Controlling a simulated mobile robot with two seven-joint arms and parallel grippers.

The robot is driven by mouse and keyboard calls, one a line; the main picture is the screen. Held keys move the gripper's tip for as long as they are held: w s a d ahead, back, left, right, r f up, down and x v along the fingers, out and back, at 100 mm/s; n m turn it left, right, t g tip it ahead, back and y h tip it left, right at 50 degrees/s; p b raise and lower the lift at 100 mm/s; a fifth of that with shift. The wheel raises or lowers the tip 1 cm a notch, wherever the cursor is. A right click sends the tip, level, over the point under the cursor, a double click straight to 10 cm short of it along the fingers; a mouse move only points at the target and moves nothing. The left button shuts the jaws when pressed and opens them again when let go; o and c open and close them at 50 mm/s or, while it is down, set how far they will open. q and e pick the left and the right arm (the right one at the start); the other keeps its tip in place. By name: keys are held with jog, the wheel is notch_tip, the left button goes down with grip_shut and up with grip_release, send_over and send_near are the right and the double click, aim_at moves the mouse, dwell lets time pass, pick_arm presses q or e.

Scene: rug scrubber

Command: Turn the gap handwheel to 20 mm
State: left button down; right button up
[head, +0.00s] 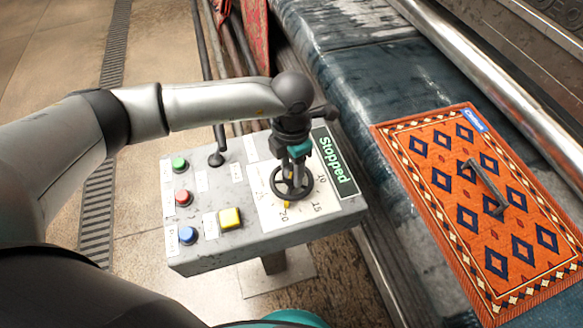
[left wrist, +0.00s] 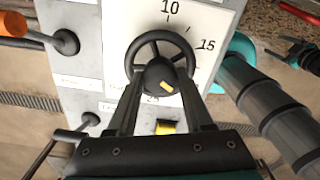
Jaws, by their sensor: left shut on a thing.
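The gap handwheel (head: 291,183) is a dark spoked wheel on the console's sloped top, over a white scale plate (head: 268,208) marked 10, 15 and 20. My left gripper (head: 293,160) points down from above, shut on the wheel. In the left wrist view its fingers reach both sides of the handwheel (left wrist: 160,62); the hub's yellow mark points lower right, and a finger hides part of the scale. A dark gripper, apparently my right (left wrist: 300,54), shows small at the right there.
The console (head: 245,240) carries green (head: 179,164), red (head: 184,198), blue (head: 187,235) and yellow (head: 230,218) buttons, a lever (head: 217,158) and a display (head: 334,161) reading "Stopped". An orange patterned rug (head: 460,215) with a handled dark bar (head: 484,187) lies on the wet bed right.

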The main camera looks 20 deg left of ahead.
aim_at(292, 171)
pick_arm(q)
jog(key=shift+r, duration=0.1)
dwell(0.3)
jog(key=shift+c, duration=1.5)
grip_release()
notch_tip(292, 171, up, 15)
jog(key=p, duration=0.1)
